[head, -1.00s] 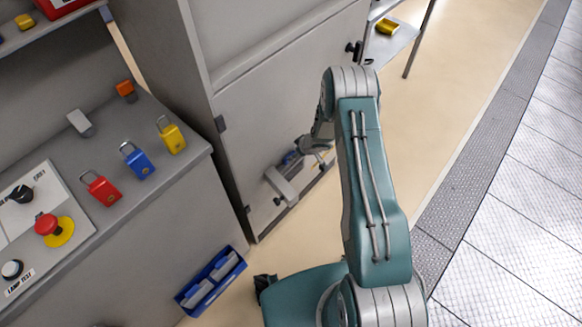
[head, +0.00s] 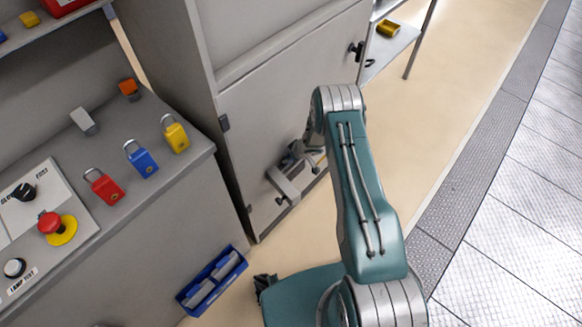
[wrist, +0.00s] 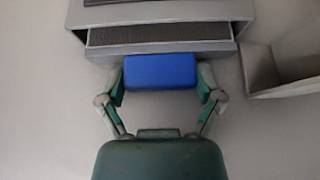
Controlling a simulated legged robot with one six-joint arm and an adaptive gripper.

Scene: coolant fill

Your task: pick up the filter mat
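The filter mat appears to be the blue block (wrist: 160,72) in the wrist view. It sits in front of a grey housing (wrist: 243,52) with a dark ribbed slot. My gripper (wrist: 162,84) is spread, with one finger on each side of the blue block. The fingertips are very close to its ends, and I cannot tell whether they touch. In the head view my gripper (head: 303,155) is low at the grey cabinet door, beside a grey bracket-like housing (head: 284,184). There the block is mostly hidden by the gripper.
A blue bin (head: 212,278) with grey pieces stands on the floor to the left. A grey bench (head: 150,215) holds red, blue and yellow padlocks and a control panel. The cabinet (head: 280,110) is close to the arm. Open floor (head: 450,90) lies to the right.

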